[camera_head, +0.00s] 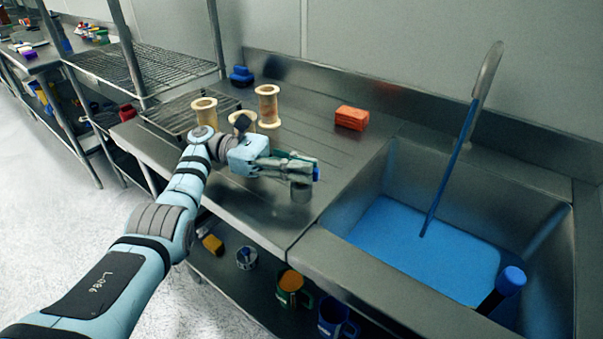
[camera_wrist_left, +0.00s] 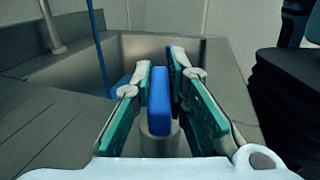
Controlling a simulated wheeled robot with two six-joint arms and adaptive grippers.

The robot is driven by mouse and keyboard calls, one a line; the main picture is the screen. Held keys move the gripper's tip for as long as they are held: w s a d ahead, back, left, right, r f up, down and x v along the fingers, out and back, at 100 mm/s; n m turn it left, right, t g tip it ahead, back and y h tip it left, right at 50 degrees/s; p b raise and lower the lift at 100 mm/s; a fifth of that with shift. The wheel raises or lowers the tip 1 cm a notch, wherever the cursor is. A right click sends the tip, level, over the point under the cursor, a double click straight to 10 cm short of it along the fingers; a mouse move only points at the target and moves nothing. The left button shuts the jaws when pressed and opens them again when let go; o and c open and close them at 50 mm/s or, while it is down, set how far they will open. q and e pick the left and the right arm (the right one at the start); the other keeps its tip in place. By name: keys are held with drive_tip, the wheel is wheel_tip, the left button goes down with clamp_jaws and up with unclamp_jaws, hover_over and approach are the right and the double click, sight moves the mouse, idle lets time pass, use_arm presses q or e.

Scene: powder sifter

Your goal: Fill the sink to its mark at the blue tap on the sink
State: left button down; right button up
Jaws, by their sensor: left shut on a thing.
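The steel sink (camera_head: 395,165) is at the right and holds blue water (camera_head: 425,250). A blue stream (camera_head: 450,170) runs from the tall curved spout (camera_head: 487,70) down into it; it also shows in the left wrist view (camera_wrist_left: 98,45). My left gripper (camera_head: 300,170) is shut on the blue tap handle (camera_wrist_left: 159,100), which sits on a short grey cylinder (camera_head: 300,192) at the counter left of the sink. In the left wrist view its fingers (camera_wrist_left: 160,95) stand on either side of the handle. I cannot make out the fill mark. My right gripper is out of view.
A dark blue-topped cylinder (camera_head: 510,281) stands in the sink's near right corner. An orange block (camera_head: 351,118), pale spools (camera_head: 267,105) and a blue item (camera_head: 241,76) are on the counter behind my left arm. Mugs (camera_head: 291,282) stand on the shelf below.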

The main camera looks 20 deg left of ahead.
use_arm(q)
drive_tip(key=c, duration=1.6)
unclamp_jaws()
wheel_tip(320, 180, up, 10)
